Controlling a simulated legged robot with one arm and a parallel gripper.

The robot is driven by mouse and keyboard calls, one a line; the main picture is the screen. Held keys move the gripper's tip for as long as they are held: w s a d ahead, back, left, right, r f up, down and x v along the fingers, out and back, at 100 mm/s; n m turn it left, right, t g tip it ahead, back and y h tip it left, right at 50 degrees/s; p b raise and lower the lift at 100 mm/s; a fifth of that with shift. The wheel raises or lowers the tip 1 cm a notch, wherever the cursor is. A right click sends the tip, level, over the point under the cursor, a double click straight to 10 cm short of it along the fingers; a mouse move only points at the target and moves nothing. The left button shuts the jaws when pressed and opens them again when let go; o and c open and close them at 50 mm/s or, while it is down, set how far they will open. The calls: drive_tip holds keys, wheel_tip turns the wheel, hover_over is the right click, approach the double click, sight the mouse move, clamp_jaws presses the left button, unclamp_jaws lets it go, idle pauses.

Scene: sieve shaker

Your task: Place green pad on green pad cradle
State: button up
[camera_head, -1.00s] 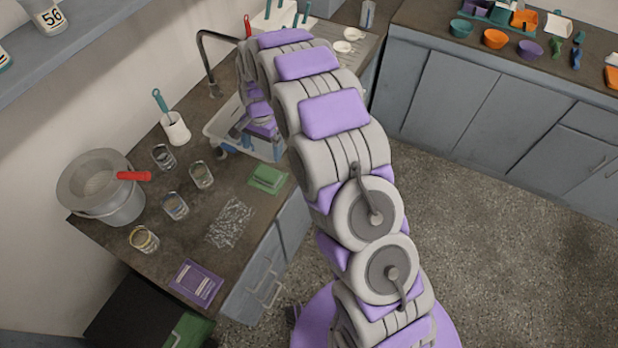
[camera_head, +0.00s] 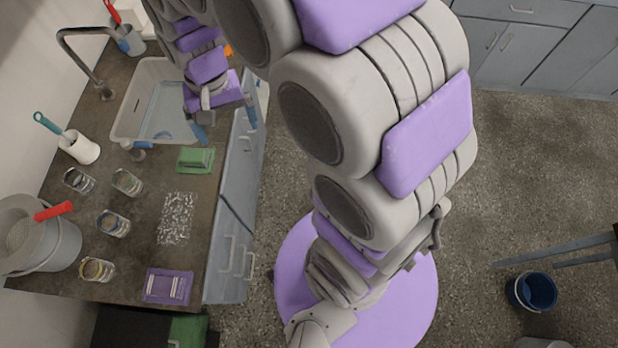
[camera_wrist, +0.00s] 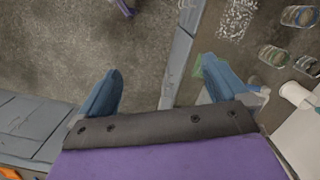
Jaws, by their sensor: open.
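A green item (camera_head: 195,159) lies on the counter just in front of the sink basin, near the counter's front edge. It has a flat green base with a raised green part; I cannot tell whether this is the pad, the cradle, or both together. My gripper (camera_head: 226,122) is open and empty, pointing down above the counter's front edge beside the basin, behind the green item. In the wrist view my gripper (camera_wrist: 162,68) has its blue fingers wide apart. A bit of green (camera_wrist: 204,66) shows by the right finger, which partly hides it.
The grey basin (camera_head: 124,121) stands beside my gripper. Several glass jars (camera_head: 113,223), a heap of small metal pieces (camera_head: 176,218), a purple tray (camera_head: 167,286) and a pot (camera_head: 62,245) with a red handle occupy the counter. A blue bucket (camera_head: 532,291) stands on the floor.

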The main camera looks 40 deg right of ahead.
drive_tip(key=s+d+r+n, duration=0.1)
drive_tip(key=s+d, duration=0.1)
drive_tip(key=s, duration=0.8)
drive_tip(key=s+d+r+n, duration=0.1)
drive_tip(key=s+d+n, duration=0.1)
drive_tip(key=s, duration=0.8)
drive_tip(key=shift+s+d+r+h, duration=0.3)
drive_tip(key=shift+s+d, duration=0.1)
drive_tip(key=shift+d, duration=0.35)
